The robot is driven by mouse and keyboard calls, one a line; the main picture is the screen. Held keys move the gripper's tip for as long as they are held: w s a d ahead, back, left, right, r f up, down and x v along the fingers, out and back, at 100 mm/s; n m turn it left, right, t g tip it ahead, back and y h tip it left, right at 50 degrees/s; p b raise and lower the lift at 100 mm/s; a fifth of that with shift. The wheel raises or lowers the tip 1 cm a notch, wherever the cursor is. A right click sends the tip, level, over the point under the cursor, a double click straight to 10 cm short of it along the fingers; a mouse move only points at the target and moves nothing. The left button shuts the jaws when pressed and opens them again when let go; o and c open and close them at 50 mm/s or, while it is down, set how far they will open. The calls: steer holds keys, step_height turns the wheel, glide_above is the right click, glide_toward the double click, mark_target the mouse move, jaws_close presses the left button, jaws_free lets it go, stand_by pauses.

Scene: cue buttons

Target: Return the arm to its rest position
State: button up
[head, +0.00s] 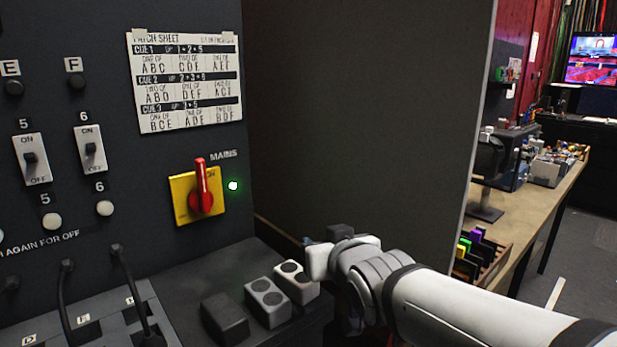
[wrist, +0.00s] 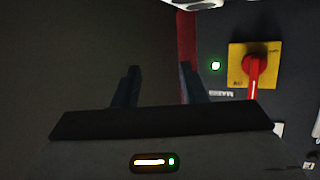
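My arm (head: 440,300) reaches in from the lower right in the head view, and its white wrist sits in front of the dark side panel. In the wrist view my gripper (wrist: 159,75) has its two dark fingers apart with nothing between them. The gripper fingers are mostly hidden behind the wrist in the head view. The red mains handle (head: 202,188) stands upright on its yellow plate (head: 183,211), with a lit green lamp (head: 233,186) beside it. The handle also shows in the wrist view (wrist: 254,75), to the right of the fingers and apart from them.
Grey blocks (head: 267,303) lie on the dark ledge, close left of my wrist. Black cables (head: 130,290) hang from the panel with switches. A patch sheet (head: 188,82) is fixed above the handle. A cluttered wooden bench (head: 530,215) stands at the right.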

steer(key=s+d+f+m+g+h+p, duration=0.1)
steer(key=s+d+f+g+h+p, duration=0.1)
steer(key=s+d+g+p, duration=0.3)
steer(key=s+d+f+m+g+h+p, duration=0.2)
steer(key=s+d+g+p, duration=0.3)
steer(key=s+d, duration=0.3)
steer(key=s+g, duration=0.1)
steer(key=s, duration=0.2)
steer(key=shift+s+d+m, duration=0.2)
steer(key=shift+s+m, duration=0.1)
steer(key=shift+s, duration=0.1)
